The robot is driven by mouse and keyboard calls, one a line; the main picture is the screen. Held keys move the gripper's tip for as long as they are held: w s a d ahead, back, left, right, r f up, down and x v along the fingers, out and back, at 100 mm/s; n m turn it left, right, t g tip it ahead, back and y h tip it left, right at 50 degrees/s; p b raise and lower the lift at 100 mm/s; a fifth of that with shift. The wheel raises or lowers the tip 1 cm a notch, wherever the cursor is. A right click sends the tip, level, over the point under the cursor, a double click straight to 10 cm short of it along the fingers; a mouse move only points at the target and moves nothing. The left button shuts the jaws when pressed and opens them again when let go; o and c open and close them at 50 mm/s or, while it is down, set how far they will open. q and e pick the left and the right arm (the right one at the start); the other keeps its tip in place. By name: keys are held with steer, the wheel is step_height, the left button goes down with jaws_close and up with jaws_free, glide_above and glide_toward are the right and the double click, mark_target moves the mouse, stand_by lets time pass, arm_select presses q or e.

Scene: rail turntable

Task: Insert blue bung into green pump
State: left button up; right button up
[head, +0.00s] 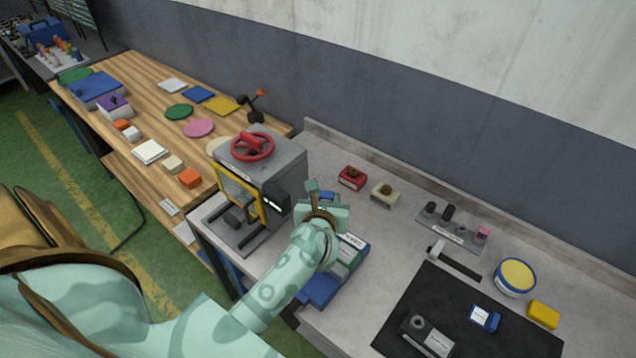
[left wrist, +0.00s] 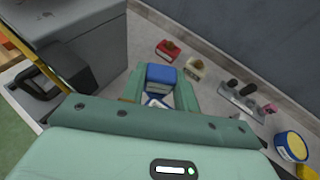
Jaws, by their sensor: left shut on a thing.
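My left gripper (head: 322,194) is above the grey bench, right of the grey machine. Its jaws are shut on a small blue piece, which I take for the blue bung (left wrist: 161,75); in the left wrist view it sits between the two fingers, with a white and blue patch below it. In the head view the fingers and wrist hide most of it. I cannot clearly make out a green pump. My right gripper is not in view.
The grey machine (head: 280,165) with a red handwheel (head: 252,147) stands close left of the gripper. Red (head: 352,178) and cream (head: 385,193) blocks lie behind. Right are a peg rack (head: 452,232), a yellow-topped tub (head: 516,277) and a black mat (head: 420,295).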

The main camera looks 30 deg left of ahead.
arm_select(q)
steer(key=shift+s+d+f, duration=0.1)
steer(key=shift+s+f, duration=0.1)
steer(key=shift+f, duration=0.35)
steer(key=shift+s+d+f, duration=0.1)
steer(key=shift+s+f, duration=0.05)
steer(key=shift+f, duration=0.4)
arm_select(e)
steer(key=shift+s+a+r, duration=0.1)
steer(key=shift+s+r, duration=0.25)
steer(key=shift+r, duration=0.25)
arm_select(q)
steer(key=shift+s, duration=0.1)
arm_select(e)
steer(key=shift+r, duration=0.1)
arm_select(q)
step_height(320, 180, down, 6)
steer(key=b, duration=0.4)
steer(key=shift+d+b, duration=0.1)
steer(key=shift+b, duration=0.25)
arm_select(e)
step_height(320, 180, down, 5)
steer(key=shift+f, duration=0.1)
arm_select(q)
steer(key=shift+r, duration=0.1)
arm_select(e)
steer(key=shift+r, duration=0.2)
